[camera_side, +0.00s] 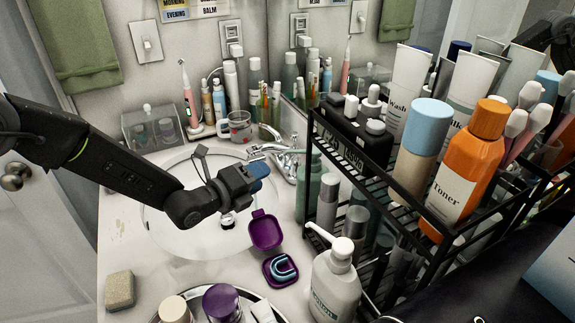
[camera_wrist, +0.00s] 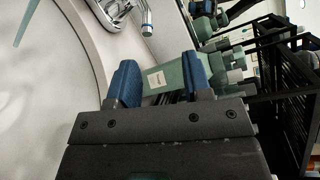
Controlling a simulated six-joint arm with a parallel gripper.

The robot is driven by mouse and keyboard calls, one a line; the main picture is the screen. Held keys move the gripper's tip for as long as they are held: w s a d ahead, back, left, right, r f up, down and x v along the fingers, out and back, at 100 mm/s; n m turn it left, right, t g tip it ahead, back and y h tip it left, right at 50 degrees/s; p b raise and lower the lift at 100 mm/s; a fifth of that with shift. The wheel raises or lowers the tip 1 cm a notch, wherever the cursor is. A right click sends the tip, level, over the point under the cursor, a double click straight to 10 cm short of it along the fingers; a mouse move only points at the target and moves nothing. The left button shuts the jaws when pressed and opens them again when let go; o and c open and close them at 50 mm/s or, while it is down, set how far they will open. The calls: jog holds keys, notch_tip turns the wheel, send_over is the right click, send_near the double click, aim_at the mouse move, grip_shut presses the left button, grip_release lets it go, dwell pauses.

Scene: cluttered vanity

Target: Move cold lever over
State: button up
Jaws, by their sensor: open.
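The chrome faucet (camera_side: 288,160) stands at the right rim of the sink (camera_side: 185,235). My gripper (camera_side: 262,172) is over the sink's right side, just left of the faucet in the side view. Its two blue fingers (camera_wrist: 160,82) are apart, with nothing held between them. The side view does not clearly separate the lever from the other chrome parts behind the gripper.
A black wire rack (camera_side: 390,215) with bottles stands close on the right. Green bottles (camera_wrist: 178,76) are beyond my fingers. An open purple case (camera_side: 268,235) and a white pump bottle (camera_side: 335,280) are in front. Cups and brushes (camera_side: 240,126) stand behind the sink.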

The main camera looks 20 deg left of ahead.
aim_at(292, 165)
jog(key=w+d+f+y, duration=0.1)
jog(key=w, duration=0.2)
jog(key=w+d+f+y, duration=0.1)
jog(key=w+d, duration=0.1)
jog(key=w, duration=0.2)
jog(key=w+d+f+y, duration=0.1)
jog(key=w+f, duration=0.1)
jog(key=w, duration=0.2)
jog(key=shift+w+d, duration=0.2)
jog(key=shift+w, duration=0.05)
dwell(0.4)
jog(key=shift+r, duration=0.1)
grip_shut()
